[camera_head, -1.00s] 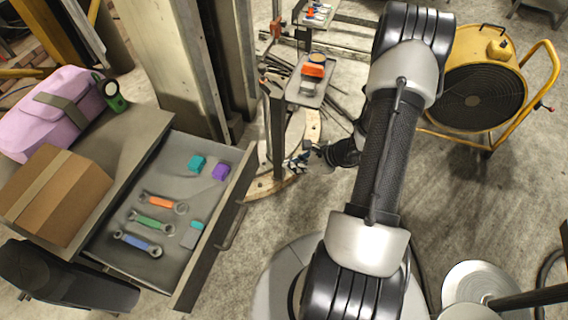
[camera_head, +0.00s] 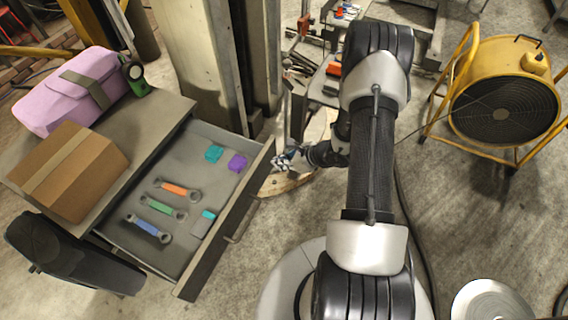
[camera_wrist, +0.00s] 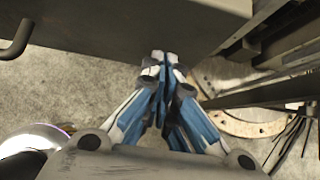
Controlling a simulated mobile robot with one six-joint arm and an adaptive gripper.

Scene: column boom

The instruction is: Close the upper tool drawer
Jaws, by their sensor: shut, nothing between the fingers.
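The upper tool drawer (camera_head: 187,242) stands pulled out of the bench in the head view. It holds several wrenches, a teal block and a purple block. Its handle (camera_head: 240,224) is on the front face. The drawer front (camera_wrist: 130,25) also shows along the top of the wrist view, with the handle (camera_wrist: 18,42) at the left. My gripper (camera_head: 281,163) is near the far end of the drawer front, on its outer side. In the wrist view my gripper (camera_wrist: 160,62) is shut and empty, its tips close to the drawer front's lower edge; I cannot tell whether they touch.
On the bench top (camera_head: 160,120) are a pink bag (camera_head: 75,92), a cardboard box (camera_head: 68,172) and a green-and-black tool (camera_head: 136,78). A concrete column (camera_head: 195,65) rises behind the drawer. A yellow fan (camera_head: 503,95) stands at the right.

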